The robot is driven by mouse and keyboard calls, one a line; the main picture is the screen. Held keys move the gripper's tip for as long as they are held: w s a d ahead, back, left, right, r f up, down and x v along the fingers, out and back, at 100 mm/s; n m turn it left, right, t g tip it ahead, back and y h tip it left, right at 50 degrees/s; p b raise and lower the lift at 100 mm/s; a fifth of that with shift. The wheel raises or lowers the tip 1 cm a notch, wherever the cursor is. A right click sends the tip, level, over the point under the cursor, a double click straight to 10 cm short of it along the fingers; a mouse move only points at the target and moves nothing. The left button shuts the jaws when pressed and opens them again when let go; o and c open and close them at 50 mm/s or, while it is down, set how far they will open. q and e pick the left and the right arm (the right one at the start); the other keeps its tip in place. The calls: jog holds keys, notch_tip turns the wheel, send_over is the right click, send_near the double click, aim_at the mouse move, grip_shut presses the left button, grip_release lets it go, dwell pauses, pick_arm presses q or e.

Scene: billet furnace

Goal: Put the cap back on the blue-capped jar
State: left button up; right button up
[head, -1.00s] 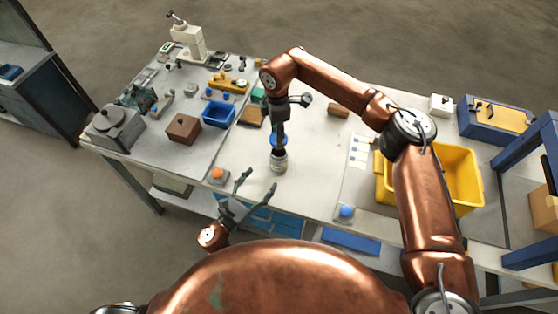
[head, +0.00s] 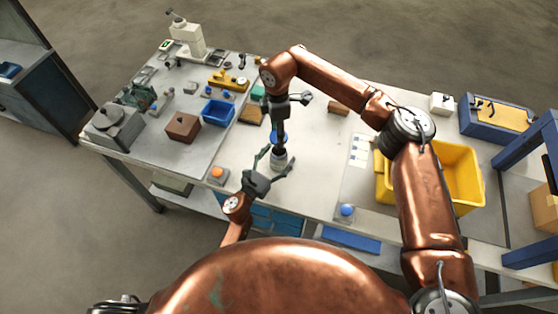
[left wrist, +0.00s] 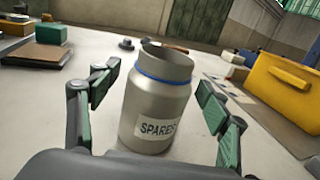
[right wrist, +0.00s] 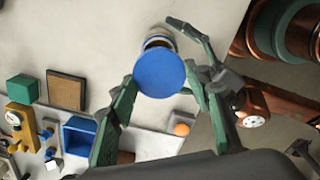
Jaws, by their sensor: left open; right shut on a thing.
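The grey metal jar (left wrist: 158,100) stands upright and open-topped on the bench, with a blue ring round its neck and a "SPARES" label. In the head view the jar (head: 279,162) is partly hidden by fingers. My left gripper (head: 275,164) is open, its fingers either side of the jar; the left wrist view shows gaps at both sides. My right gripper (head: 279,128) is shut on the round blue cap (right wrist: 159,74), above the jar. In the right wrist view the cap covers most of the jar (right wrist: 157,40); the left wrist view does not show the cap.
An orange button box (head: 217,174) lies left of the jar, near the front edge. A blue bin (head: 218,113) and brown box (head: 182,127) stand further left. A yellow bin (head: 460,175) and blue button box (head: 346,211) are at right. Bench right of the jar is clear.

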pick_arm(q)
jog(key=shift+w, duration=0.1)
jog(key=shift+c, duration=0.7)
jog(key=c, duration=1.7)
jog(key=shift+o, duration=0.2)
pick_arm(e)
jog(key=shift+f, duration=2.5)
jog(key=shift+f, duration=0.9)
jog(key=shift+f, duration=0.55)
